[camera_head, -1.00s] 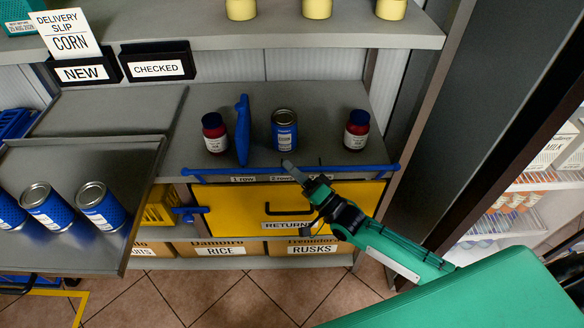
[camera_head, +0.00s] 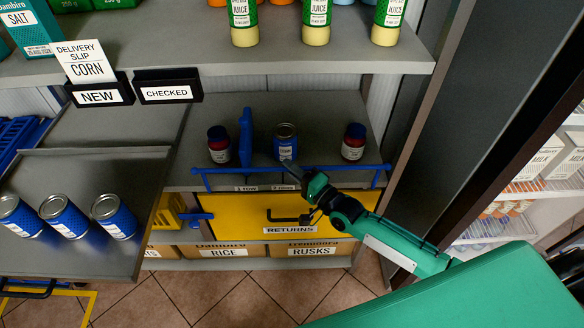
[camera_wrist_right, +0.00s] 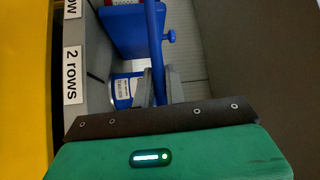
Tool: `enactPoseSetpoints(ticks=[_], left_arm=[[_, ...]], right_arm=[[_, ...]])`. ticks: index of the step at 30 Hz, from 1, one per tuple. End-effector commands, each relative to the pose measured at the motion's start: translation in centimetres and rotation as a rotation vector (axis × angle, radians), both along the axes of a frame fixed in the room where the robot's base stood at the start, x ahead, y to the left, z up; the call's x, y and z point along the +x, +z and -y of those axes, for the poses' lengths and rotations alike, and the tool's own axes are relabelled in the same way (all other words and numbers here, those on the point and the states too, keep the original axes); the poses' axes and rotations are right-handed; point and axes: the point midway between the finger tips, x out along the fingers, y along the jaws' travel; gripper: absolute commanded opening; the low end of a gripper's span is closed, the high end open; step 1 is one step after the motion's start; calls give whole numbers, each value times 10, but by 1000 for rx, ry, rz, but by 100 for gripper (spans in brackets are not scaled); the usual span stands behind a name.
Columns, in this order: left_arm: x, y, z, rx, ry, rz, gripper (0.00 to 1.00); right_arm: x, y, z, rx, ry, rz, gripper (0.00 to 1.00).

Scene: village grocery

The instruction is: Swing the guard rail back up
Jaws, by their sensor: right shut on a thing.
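The blue guard rail (camera_head: 235,171) is a thin bar running across the front of the shelf, a little above the shelf's front edge, with a bracket at each end. In the right wrist view the rail (camera_wrist_right: 153,35) runs between my fingers. My right gripper (camera_head: 290,166) is shut on the rail near its middle; its fingers also show in the right wrist view (camera_wrist_right: 154,88). Behind the rail stand a blue can (camera_head: 285,142), a blue upright divider (camera_head: 246,138) and two dark red jars (camera_head: 219,146) (camera_head: 353,143). My left gripper is out of view.
Below the shelf is a yellow RETURNS drawer (camera_head: 240,216) with boxes of rice and rusks (camera_head: 307,249) under it. At the left, a grey tray (camera_head: 110,170) holds several blue cans. A shelf with juice bottles (camera_head: 315,22) is above. A dark upright panel stands at the right.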

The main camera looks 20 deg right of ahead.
Motion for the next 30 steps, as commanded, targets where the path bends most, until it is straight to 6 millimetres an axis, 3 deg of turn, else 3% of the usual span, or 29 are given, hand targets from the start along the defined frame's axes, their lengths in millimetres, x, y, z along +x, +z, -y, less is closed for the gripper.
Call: enactPoseSetpoints(ticks=[11,12,15,25,30], left_arm=[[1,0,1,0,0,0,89],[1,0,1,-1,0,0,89],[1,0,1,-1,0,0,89],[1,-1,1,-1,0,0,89],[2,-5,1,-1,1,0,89]], right_arm=[[1,0,1,1,-2,-1,0],[1,1,1,1,-2,-1,20],[1,0,1,1,-2,-1,34],[-2,-1,2,0,-1,-2,34],[-19,-5,12,-1,0,-4,34]])
